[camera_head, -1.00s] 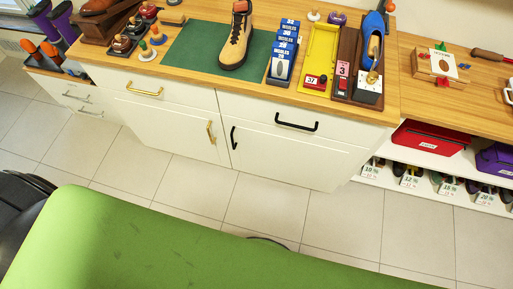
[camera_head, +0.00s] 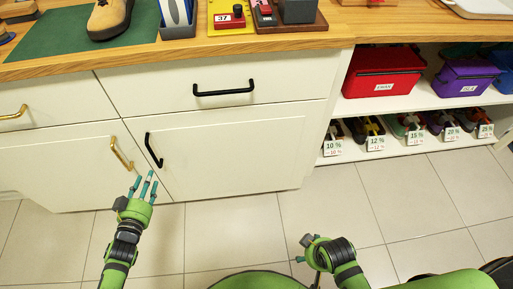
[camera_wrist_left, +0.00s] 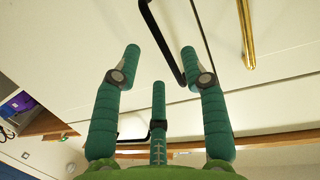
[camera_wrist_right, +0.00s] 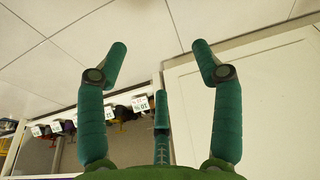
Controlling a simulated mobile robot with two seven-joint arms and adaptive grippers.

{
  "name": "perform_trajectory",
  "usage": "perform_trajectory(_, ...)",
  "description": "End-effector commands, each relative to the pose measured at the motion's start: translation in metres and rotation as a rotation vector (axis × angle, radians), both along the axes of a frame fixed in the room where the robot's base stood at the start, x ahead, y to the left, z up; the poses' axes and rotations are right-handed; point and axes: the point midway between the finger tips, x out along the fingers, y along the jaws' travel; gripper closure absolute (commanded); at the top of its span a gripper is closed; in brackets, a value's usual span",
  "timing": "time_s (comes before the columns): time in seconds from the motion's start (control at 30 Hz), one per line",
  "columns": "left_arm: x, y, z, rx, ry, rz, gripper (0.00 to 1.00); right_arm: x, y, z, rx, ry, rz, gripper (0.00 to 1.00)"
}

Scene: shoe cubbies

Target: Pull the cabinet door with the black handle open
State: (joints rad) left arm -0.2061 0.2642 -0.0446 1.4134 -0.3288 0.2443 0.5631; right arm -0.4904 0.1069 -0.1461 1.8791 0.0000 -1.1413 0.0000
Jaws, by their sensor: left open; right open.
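The white cabinet door (camera_head: 235,160) is closed, with an upright black handle (camera_head: 153,150) near its left edge. My left gripper (camera_head: 145,183) is open and empty, just below and in front of that handle, fingers pointing up toward it. In the left wrist view the black handle (camera_wrist_left: 166,45) runs between the spread fingertips (camera_wrist_left: 160,60); I see no grip on it. My right gripper (camera_head: 303,250) is low, in front of the floor right of the door. In the right wrist view its fingers (camera_wrist_right: 160,55) are spread and empty, with the white door (camera_wrist_right: 260,110) at right.
A neighbouring door with a gold handle (camera_head: 121,153) is close to my left gripper. A drawer with a black handle (camera_head: 223,89) is above the door. Open shelves at right hold a red box (camera_head: 383,75) and a purple box (camera_head: 463,78). Tiled floor (camera_head: 230,225) in front is clear.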

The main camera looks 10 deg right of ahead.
Motion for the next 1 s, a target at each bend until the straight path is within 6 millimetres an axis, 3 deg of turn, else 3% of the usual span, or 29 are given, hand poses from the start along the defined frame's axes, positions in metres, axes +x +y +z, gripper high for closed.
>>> perform_trajectory(0.03, 0.007, -0.001, -0.006, -0.006, -0.051, -0.015, 0.57, 0.003, 0.0, -0.013, 0.0, -0.011, -0.001, 0.33)
perform_trajectory(0.33, 0.024, -0.007, 0.024, -0.025, -0.167, -0.058, 0.57, 0.007, 0.0, 0.002, 0.002, -0.025, -0.004, 0.33)
perform_trajectory(0.7, 0.075, -0.017, 0.023, -0.026, -0.165, -0.057, 0.57, 0.007, -0.001, 0.034, 0.002, -0.046, -0.007, 0.33)
perform_trajectory(1.0, 0.089, -0.02, 0.024, -0.026, -0.163, -0.057, 0.57, 0.005, -0.001, 0.045, 0.002, -0.05, -0.008, 0.33)
